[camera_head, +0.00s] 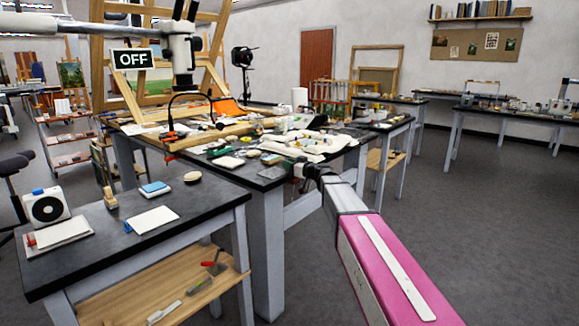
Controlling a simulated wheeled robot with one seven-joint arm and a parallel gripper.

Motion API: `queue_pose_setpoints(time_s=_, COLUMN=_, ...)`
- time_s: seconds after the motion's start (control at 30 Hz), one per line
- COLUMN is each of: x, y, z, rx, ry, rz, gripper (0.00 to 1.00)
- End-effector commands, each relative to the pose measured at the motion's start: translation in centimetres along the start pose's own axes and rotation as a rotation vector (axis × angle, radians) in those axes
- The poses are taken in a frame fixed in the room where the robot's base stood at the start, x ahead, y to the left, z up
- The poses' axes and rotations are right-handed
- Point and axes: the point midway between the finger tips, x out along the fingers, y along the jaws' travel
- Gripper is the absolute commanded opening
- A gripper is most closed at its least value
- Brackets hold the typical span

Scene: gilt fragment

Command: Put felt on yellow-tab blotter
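My arm reaches in from the lower right, and my gripper (301,172) is at its far end, by the right edge of the cluttered dark table. It is small and dark here, and I cannot tell what is between its fingers. I cannot make out a yellow tab for sure on any blotter. One white pad with a blue tab (152,220) and one with a red tab (62,233) lie on the near dark table. Another pale pad (228,162) lies on the cluttered table; its tab colour is unclear. I cannot identify the felt with certainty.
The near table (110,250) also holds a white boxed fan (46,206), a wooden block (110,198), a blue-topped block (154,187) and a beige oval (192,177). A white cloth (315,146) lies on the cluttered table. The floor (480,230) at right is clear.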

Motion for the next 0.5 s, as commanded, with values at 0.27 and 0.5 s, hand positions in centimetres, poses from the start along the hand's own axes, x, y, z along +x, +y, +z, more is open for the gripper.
queue_pose_setpoints(time_s=0.27, x=-5.3, y=-0.2, z=0.0, rx=0.000, ry=0.000, rz=0.002, gripper=0.28)
queue_pose_setpoints(time_s=0.5, x=-9.6, y=-0.2, z=0.1, rx=0.000, ry=-0.001, rz=0.002, gripper=0.28)
